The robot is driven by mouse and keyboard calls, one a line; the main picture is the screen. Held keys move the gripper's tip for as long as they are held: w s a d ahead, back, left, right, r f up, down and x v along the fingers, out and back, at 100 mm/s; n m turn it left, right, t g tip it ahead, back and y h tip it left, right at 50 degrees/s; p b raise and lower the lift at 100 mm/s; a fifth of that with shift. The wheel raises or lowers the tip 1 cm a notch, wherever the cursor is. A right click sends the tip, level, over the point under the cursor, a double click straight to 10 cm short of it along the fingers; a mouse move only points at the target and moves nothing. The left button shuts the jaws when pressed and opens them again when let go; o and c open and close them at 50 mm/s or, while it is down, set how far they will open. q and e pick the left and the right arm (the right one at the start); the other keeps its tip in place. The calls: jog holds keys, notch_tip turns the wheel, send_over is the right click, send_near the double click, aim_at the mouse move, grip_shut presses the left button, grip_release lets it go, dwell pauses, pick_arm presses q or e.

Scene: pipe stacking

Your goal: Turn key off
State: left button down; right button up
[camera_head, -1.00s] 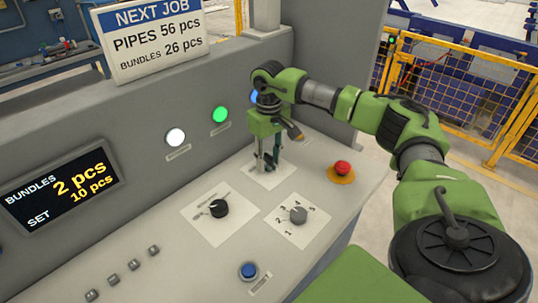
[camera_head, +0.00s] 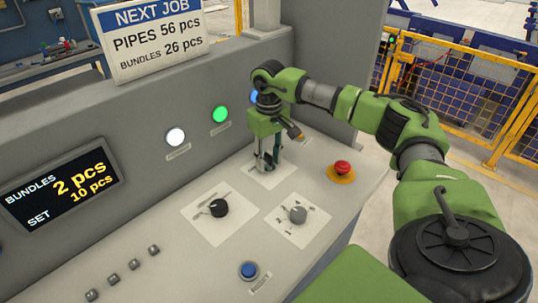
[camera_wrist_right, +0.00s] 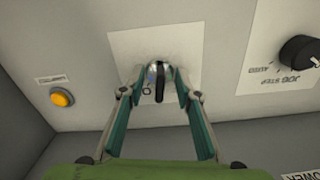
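The key switch (camera_wrist_right: 152,74) is a round silver lock on a white plate (camera_wrist_right: 125,45) in the right wrist view. A dark key (camera_wrist_right: 159,92) stands in it, pointing down the picture. My right gripper (camera_wrist_right: 160,77) has its teal fingers on either side of the key, with gaps visible between fingers and key, so it is open around it. In the head view my right gripper (camera_head: 268,165) reaches down over the white plate (camera_head: 285,176), and its fingers hide the key. My left gripper is not in view.
A red emergency button (camera_head: 342,168) is right of the gripper. A black knob (camera_head: 218,208) and a grey knob (camera_head: 298,214) sit in front, with a blue button (camera_head: 248,271) nearer. Green (camera_head: 220,114) and white (camera_head: 175,137) lights are on the upright panel behind.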

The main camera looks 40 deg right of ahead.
aim_at(269, 155)
dwell(0.3)
notch_tip(269, 155, up, 7)
jog(key=p, duration=0.5)
jog(key=shift+r, duration=0.1)
dwell(0.4)
